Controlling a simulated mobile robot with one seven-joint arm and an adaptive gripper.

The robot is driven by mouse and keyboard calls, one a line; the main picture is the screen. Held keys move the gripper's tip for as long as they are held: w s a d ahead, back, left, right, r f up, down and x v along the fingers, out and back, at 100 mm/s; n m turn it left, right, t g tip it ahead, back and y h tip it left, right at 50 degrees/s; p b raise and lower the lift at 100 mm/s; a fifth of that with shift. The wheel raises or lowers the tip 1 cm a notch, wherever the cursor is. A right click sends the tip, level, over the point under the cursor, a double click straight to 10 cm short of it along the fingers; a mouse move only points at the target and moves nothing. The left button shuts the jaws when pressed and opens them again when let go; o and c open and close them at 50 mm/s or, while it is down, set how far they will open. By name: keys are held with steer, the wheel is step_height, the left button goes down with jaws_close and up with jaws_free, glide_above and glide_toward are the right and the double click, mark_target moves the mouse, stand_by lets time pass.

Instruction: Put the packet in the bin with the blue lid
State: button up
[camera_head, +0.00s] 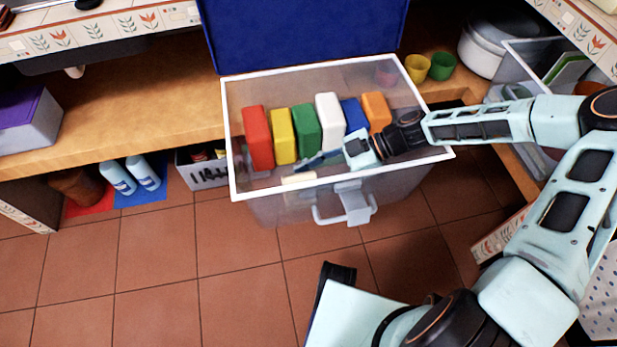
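The bin (238,165) is a clear box with a white rim and a front handle, and its blue lid (305,35) stands open behind it. Several upright packets or blocks stand in a row inside: red (257,138), yellow (283,137), green (305,130), white (330,120), blue (354,115) and orange (376,110). A small beige piece (298,178) shows low at the bin's front; I cannot tell if it is the packet. My gripper (312,163) is over or inside the bin's front part, pointing left. Its dark fingers are seen edge-on, and any grip is unclear.
A wooden counter (130,110) runs behind the bin. Yellow (417,68) and green (443,66) cups and a white pot (497,45) stand at right. A purple-lidded box (32,120) is at left. Bottles (118,177) and a grey basket (205,173) sit below.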

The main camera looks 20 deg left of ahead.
steer(key=shift+o, duration=0.4)
steer(key=shift+r, duration=0.1)
steer(key=shift+w+r, duration=0.1)
steer(key=shift+r, duration=0.1)
steer(key=p+v, duration=0.2)
steer(key=v, duration=0.5)
steer(key=shift+d, duration=0.2)
steer(key=shift+w, duration=0.1)
